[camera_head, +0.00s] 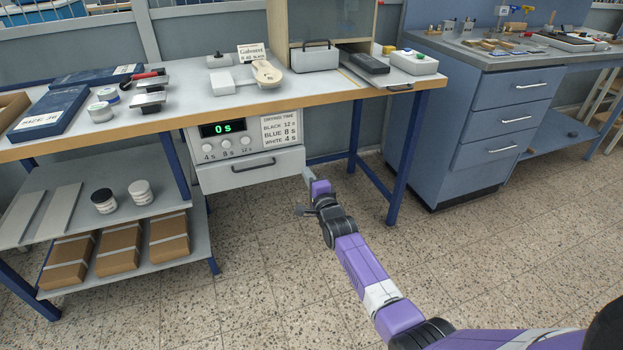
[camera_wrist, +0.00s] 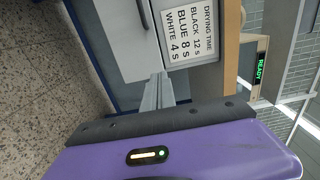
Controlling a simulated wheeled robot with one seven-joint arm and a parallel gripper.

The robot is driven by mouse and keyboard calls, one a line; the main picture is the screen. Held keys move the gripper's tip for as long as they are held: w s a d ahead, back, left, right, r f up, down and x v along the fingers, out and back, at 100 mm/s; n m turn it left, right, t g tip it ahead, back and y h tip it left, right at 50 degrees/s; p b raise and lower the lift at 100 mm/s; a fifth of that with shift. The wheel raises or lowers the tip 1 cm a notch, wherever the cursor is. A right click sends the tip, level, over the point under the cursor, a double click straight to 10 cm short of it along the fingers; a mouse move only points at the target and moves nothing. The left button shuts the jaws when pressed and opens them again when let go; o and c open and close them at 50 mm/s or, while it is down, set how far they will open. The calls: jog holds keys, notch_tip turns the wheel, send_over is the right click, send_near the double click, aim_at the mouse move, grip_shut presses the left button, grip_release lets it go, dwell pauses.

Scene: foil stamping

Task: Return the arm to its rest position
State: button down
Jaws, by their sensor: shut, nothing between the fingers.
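My arm (camera_head: 362,263) is purple and reaches forward from the lower right over the floor in the head view. My gripper (camera_head: 308,174) is at its far end, below the bench top and beside the right end of the grey drawer (camera_head: 250,172). In the wrist view my gripper (camera_wrist: 158,90) shows its grey fingers together, with nothing between them. The drawer front (camera_wrist: 125,35) lies close to the fingertips there. Whether they touch it I cannot tell.
The drying timer (camera_head: 224,129) reads 0 s above the drawer. The bench (camera_head: 200,110) overhangs my gripper, with a blue leg (camera_head: 402,165) to the right. A blue cabinet (camera_head: 480,120) stands right. The floor (camera_head: 265,270) is clear.

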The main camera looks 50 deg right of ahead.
jog(key=v, duration=0.3)
jog(key=shift+s+a, duration=0.1)
